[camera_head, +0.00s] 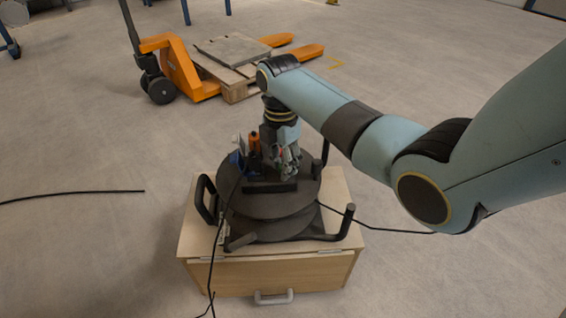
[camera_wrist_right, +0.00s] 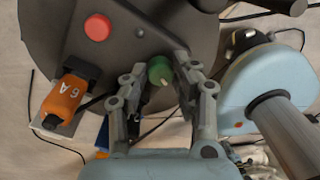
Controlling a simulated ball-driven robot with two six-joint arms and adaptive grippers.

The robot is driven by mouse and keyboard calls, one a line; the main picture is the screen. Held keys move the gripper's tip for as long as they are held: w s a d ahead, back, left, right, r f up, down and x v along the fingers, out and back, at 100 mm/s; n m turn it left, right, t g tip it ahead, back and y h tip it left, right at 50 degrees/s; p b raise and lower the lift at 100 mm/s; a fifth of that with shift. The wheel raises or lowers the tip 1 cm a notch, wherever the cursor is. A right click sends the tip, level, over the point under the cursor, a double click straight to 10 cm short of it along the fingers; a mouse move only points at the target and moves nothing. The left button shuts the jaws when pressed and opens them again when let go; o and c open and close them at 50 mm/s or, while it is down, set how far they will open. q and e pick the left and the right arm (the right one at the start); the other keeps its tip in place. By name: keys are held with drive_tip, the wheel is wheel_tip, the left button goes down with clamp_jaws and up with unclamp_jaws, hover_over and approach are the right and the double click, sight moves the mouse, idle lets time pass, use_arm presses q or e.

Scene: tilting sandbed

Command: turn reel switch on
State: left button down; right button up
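The dark round cable reel (camera_head: 262,204) lies on a wooden box in the head view. In the right wrist view the reel (camera_wrist_right: 60,15) fills the upper left. A green round knob with a pale mark (camera_wrist_right: 159,70) sits on it, probably the reel switch. My right gripper (camera_head: 287,165) points down over the reel's top. In the right wrist view its fingers (camera_wrist_right: 163,72) stand on either side of the knob, tips close to it. I cannot tell whether they grip it. My left gripper does not show.
Black handles (camera_head: 240,242) frame the reel on the wooden box (camera_head: 265,277). Black cables (camera_head: 70,194) run over the floor. An orange pallet truck (camera_head: 180,68) stands behind.

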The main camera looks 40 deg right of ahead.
clamp_jaws()
drive_tip(key=shift+r+m+p, duration=0.2)
drive_tip(key=shift+m+p, duration=0.2)
drive_tip(key=shift+p, duration=0.25)
drive_tip(key=shift+m+p, duration=0.3)
drive_tip(key=shift+p, duration=0.05)
drive_tip(key=shift+w+r+m+p, duration=0.1)
drive_tip(key=shift+m+p, duration=1.1)
drive_tip(key=shift+p, duration=0.05)
drive_tip(key=m+p, duration=0.2)
drive_tip(key=shift+m, duration=0.4)
drive_tip(key=m+p, duration=0.1)
drive_tip(key=m, duration=0.2)
drive_tip(key=shift+d+f+m+p, duration=0.1)
drive_tip(key=shift+f+m+p, duration=0.1)
drive_tip(key=shift+m+p, duration=0.2)
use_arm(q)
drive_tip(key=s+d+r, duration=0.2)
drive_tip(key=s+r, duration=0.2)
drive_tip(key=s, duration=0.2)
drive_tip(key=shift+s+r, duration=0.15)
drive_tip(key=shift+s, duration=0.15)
use_arm(e)
drive_tip(key=shift+f+m, duration=0.1)
drive_tip(key=shift+m, duration=0.6)
